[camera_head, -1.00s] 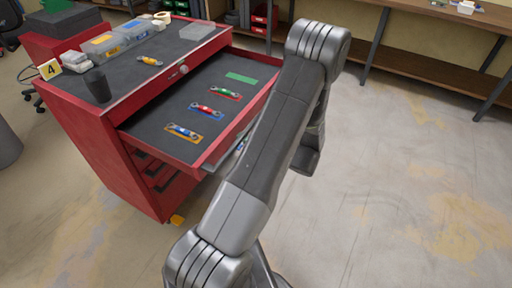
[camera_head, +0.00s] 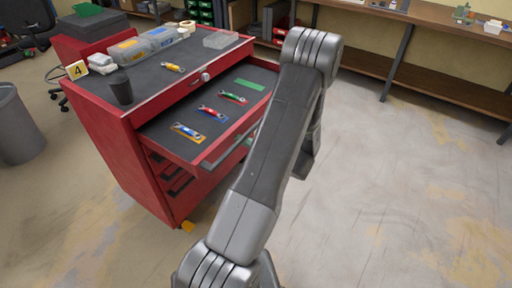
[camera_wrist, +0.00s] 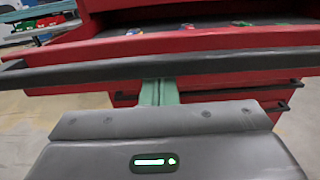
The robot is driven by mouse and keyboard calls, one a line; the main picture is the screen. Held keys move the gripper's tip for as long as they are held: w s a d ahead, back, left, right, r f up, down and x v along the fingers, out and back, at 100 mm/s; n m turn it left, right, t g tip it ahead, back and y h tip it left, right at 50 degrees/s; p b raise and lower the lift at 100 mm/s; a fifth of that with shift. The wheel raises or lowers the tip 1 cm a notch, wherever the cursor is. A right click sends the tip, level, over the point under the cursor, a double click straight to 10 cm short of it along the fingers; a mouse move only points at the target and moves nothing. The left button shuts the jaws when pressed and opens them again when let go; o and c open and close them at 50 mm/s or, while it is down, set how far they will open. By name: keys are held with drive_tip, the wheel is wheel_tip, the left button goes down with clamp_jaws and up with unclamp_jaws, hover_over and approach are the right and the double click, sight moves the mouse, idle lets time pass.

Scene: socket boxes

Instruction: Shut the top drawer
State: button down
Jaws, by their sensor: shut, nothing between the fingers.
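The top drawer (camera_head: 151,135) of the red tool cabinet (camera_head: 113,155) is partly open. Its dark liner holds blue, red and green tool pieces and a bare green patch. In the wrist view, the drawer's red front (camera_wrist: 215,42) lies ahead with its long dark handle bar (camera_wrist: 60,74) across it. My gripper (camera_wrist: 159,84), with green fingers, is shut and empty. Its tips reach the bar's lower edge near the middle; contact is unclear.
A grey bin (camera_head: 17,125) stands at left. A workbench (camera_head: 430,22) runs along the back. The floor at right is clear.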

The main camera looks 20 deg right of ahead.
sight(213, 129)
drive_tip(key=b+x, duration=0.5)
drive_tip(key=x, duration=2.1)
drive_tip(key=shift+w+a+f, duration=0.1)
drive_tip(key=shift+w+a, duration=0.05)
drive_tip(key=shift+a, duration=0.2)
drive_tip(key=shift+w+a, duration=0.35)
drive_tip(key=shift+w, duration=0.1)
drive_tip(key=shift+w+r, duration=0.1)
drive_tip(key=shift+r, duration=0.25)
drive_tip(key=shift+d, duration=0.1)
drive_tip(key=v, duration=0.9)
drive_tip(key=b+v, duration=0.1)
drive_tip(key=v, duration=0.4)
drive_tip(key=shift+f, duration=0.25)
